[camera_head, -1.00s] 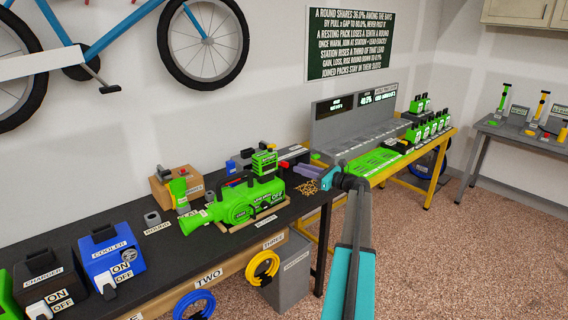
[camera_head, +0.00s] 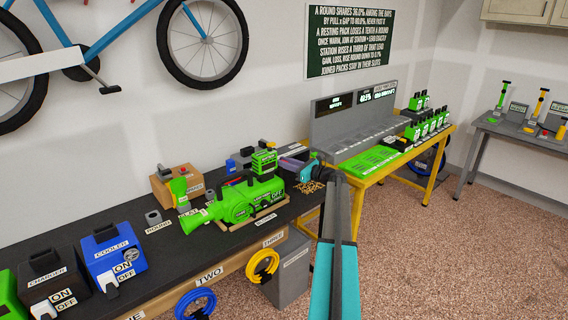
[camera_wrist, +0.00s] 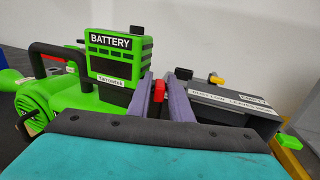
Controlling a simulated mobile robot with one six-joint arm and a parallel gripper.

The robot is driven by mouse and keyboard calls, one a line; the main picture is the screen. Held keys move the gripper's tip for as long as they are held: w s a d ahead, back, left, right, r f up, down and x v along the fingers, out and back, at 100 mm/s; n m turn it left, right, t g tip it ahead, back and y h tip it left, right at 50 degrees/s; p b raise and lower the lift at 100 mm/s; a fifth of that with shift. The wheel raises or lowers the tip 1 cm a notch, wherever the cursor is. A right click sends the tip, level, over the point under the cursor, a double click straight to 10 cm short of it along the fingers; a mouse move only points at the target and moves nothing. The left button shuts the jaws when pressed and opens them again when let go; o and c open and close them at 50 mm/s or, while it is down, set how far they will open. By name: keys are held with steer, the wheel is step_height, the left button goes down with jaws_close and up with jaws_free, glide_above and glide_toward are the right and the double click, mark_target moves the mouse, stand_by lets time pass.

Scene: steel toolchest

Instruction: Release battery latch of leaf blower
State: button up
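The green leaf blower (camera_head: 238,202) lies on the dark bench, nozzle to the left. Its green and black battery (camera_head: 264,162) stands upright on top; in the wrist view the battery (camera_wrist: 119,60) reads "BATTERY". A small red piece (camera_wrist: 159,91) shows just right of the battery, between my fingers in the picture; I cannot tell whether it is the latch or whether a finger touches it. My gripper (camera_wrist: 162,80), with two purple-grey fingers, is open beside the battery's right side. In the head view my gripper (camera_head: 288,163) is right of the blower, partly hidden by my arm.
A grey labelled box (camera_wrist: 235,108) lies right of my fingers. Wood-coloured bits (camera_head: 310,187) lie on the bench near my arm. A yellow-framed table (camera_head: 400,160) with green packs is at right.

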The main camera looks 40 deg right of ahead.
jaws_close()
steer(key=shift+s+a+m+h+b, duration=0.1)
steer(key=shift+a+m+h+b, duration=0.25)
steer(key=shift+m+h, duration=0.4)
steer(key=h, duration=0.1)
steer(key=m+h+b, duration=0.1)
steer(key=h, duration=0.1)
steer(key=shift+a+m, duration=0.2)
steer(key=shift+m, duration=0.05)
steer(key=shift+d+h, duration=0.1)
steer(key=shift+h, duration=0.15)
jaws_free()
